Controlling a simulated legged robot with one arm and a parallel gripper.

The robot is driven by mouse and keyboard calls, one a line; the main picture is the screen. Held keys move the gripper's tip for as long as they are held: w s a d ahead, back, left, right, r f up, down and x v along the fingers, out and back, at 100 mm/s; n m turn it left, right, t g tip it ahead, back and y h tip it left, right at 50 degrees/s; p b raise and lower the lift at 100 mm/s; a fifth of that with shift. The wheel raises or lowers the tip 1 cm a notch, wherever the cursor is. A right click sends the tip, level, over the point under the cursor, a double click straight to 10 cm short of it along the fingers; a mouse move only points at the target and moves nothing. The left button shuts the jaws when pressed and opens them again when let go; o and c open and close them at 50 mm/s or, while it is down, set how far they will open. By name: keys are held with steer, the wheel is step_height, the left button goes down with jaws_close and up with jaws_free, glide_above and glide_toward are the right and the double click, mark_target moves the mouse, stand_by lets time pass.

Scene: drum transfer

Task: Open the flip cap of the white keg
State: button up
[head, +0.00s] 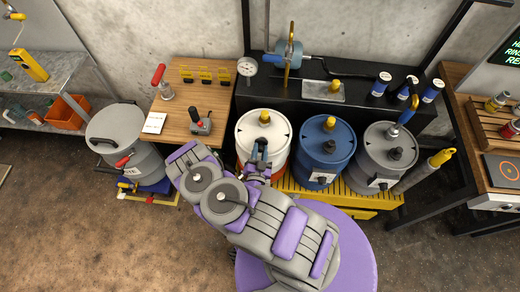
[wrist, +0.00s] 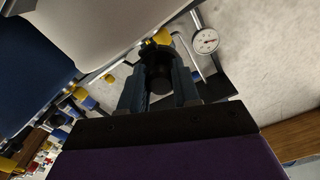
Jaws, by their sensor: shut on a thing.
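The white keg (head: 280,134) stands between my arm and the black bench, left of the blue drum. A yellow cap (head: 264,117) sits on its lid. My gripper (head: 259,150) is over the front part of the lid, its fingers closed around a dark cap. In the wrist view the dark flip cap (wrist: 160,77) sits between the two blue-grey fingers (wrist: 159,92), with the pale keg lid (wrist: 100,25) beside it. I cannot tell whether the flip cap is tilted.
The blue drum (head: 312,154) and a grey drum (head: 375,160) stand close on the right, on a yellow grated platform (head: 334,197). Behind is a black bench (head: 310,88) with a pressure gauge (head: 247,67). A wooden table (head: 175,120) and another grey drum (head: 117,130) are left.

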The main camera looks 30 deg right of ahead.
steer(key=shift+s+a+f+t+h+b, duration=0.15)
steer(key=shift+f+t+h+b, duration=0.45)
steer(key=shift+b, duration=0.95)
steer(key=shift+s+a+f+t+h+b, duration=0.1)
steer(key=shift+f+t+h+b, duration=0.25)
steer(key=shift+t+b, duration=0.85)
steer(key=shift+h+b, duration=0.25)
steer(key=shift+b, duration=0.75)
steer(key=shift+s+r+b, duration=0.1)
steer(key=shift+r+b, duration=0.05)
steer(key=shift+b, duration=0.6)
steer(key=o, duration=1)
steer(key=shift+o, duration=0.2)
